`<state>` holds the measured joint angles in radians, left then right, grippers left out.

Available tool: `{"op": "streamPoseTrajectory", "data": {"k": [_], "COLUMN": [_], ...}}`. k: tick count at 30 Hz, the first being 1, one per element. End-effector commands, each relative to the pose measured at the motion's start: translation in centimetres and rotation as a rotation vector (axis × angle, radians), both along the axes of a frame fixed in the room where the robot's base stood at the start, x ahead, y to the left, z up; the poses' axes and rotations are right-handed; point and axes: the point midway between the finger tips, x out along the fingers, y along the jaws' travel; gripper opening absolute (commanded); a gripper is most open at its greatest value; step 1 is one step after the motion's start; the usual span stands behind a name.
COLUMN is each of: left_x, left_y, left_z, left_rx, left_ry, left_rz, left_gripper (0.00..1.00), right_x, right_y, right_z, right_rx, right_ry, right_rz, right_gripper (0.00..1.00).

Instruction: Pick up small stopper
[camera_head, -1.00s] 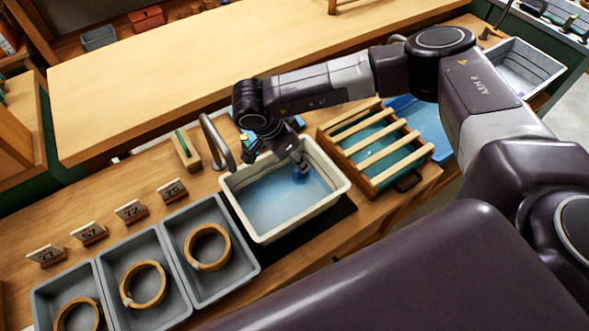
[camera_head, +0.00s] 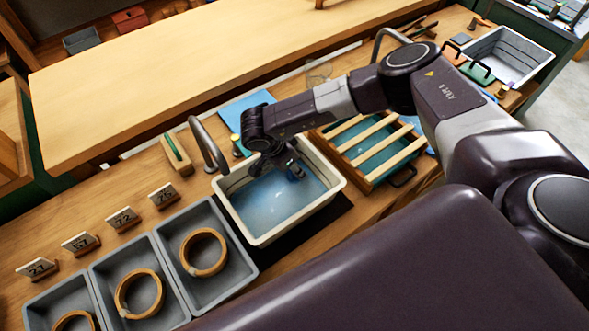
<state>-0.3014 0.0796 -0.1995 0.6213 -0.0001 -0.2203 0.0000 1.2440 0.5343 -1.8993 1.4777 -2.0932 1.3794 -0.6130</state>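My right arm reaches in from the right, and its dark gripper (camera_head: 288,167) is over the far side of the white water basin (camera_head: 338,187). The fingers are small and dark against the basin, and I cannot tell whether they are open or hold something. A small bluish patch shows at the fingertips. I cannot clearly make out the small stopper. My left gripper is not in view.
A curved tap (camera_head: 207,143) stands beside the basin. A slatted wooden rack (camera_head: 385,150) is to the right. Grey trays (camera_head: 216,221) with wooden rings and number cards (camera_head: 163,196) are to the left. A blue sheet (camera_head: 246,108) lies behind the arm.

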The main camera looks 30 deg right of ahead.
Motion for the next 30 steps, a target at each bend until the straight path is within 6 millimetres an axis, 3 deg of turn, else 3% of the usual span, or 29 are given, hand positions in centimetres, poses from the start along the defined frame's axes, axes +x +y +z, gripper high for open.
{"op": "streamPoseTrajectory", "data": {"k": [6, 15, 30], "left_x": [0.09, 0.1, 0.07], "left_y": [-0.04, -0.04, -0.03], "left_z": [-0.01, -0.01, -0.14], "left_rx": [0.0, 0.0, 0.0], "left_ry": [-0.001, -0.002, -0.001], "left_rz": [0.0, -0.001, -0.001], "left_gripper": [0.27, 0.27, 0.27], "right_x": [0.03, 0.04, 0.12], "right_y": [-0.01, -0.01, 0.0], "right_z": [-0.15, -0.11, 0.44], "right_rx": [0.0, 0.0, 0.0], "right_ry": [-0.001, -0.001, -0.002], "right_rz": [0.001, 0.0, 0.0], "right_gripper": [0.32, 0.0, 0.0]}}
